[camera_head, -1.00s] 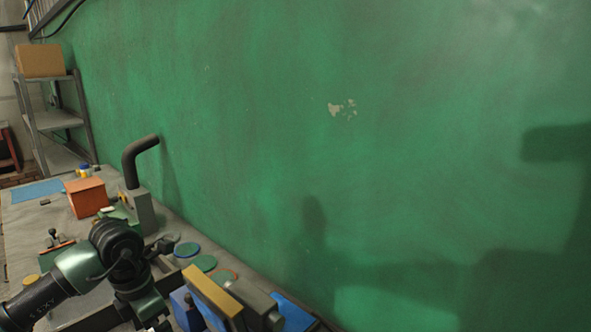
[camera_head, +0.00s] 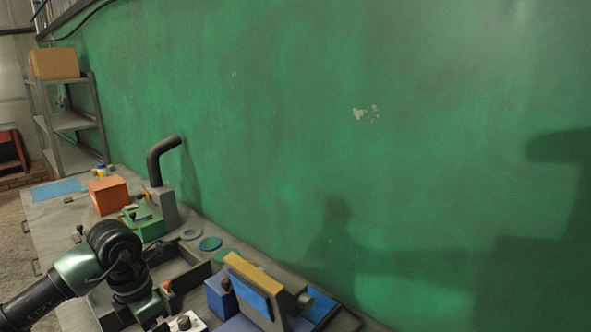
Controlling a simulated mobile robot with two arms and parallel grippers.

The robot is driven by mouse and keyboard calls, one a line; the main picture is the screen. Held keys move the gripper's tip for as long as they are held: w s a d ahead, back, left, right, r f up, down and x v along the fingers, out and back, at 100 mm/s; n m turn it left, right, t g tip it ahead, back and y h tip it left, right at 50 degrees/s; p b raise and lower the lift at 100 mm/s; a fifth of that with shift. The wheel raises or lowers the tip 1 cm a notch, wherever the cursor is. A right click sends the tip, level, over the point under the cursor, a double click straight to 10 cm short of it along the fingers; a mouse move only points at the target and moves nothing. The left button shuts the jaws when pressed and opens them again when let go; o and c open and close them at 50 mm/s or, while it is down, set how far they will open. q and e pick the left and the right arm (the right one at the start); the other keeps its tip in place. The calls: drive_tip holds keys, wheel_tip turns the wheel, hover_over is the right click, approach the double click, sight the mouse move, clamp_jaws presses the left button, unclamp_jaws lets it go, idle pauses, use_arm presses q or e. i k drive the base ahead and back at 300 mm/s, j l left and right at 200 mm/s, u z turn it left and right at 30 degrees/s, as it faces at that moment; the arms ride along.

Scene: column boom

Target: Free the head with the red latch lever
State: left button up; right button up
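I cannot pick out a red latch lever or the head it holds for certain. A small orange-red piece (camera_head: 167,285) shows beside my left arm, at the edge of a grey open tray (camera_head: 178,262); what it is, I cannot tell. My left arm enters from the lower left, bends at a dark joint and runs down out of the bottom edge, so its gripper is out of view. My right arm and gripper are not in view.
The bench runs along a green wall (camera_head: 330,120). On it are an orange box (camera_head: 108,195), a grey block with a bent black pipe (camera_head: 162,195), a green fixture (camera_head: 143,222), round discs (camera_head: 210,243), and a blue and yellow fixture (camera_head: 255,285). A shelf (camera_head: 72,121) stands far left.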

sight(225, 283)
drive_tip(key=k+j, duration=0.4)
drive_tip(key=j, duration=0.15)
drive_tip(key=k+j, duration=0.4)
drive_tip(key=j, duration=0.15)
